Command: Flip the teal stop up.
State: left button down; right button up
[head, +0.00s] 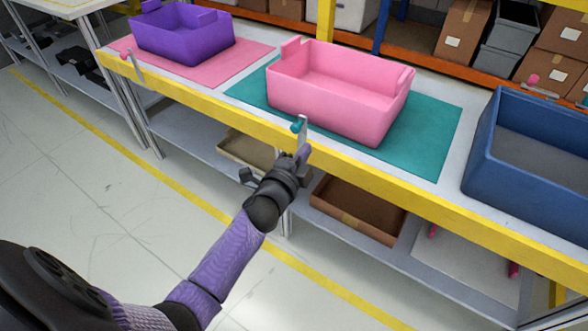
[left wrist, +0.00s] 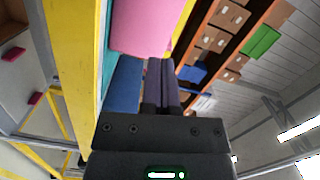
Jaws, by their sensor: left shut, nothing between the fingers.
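The teal stop (head: 298,126) is a small teal knob on a light grey lever at the yellow front rail, in front of the pink bin on the teal mat. The lever looks roughly upright, but its exact angle is hard to tell. My left gripper (head: 304,151) is shut and empty, just below the knob at the foot of the lever; I cannot tell whether it touches it. In the left wrist view its closed fingers (left wrist: 161,86) point along the rail, and the stop cannot be made out. My right gripper is out of view.
The pink bin (head: 335,108) stands on the teal mat (head: 435,140) behind the rail (head: 380,185). A purple bin (head: 185,47) is at left, a blue bin (head: 530,190) at right. A lower shelf holds brown trays (head: 350,222).

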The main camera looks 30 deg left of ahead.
pick_arm(q)
jog(key=s+p, duration=0.1)
jog(key=s, duration=0.5)
jog(key=shift+s+d, duration=0.15)
jog(key=shift+d, duration=0.1)
jog(key=shift+r, duration=0.1)
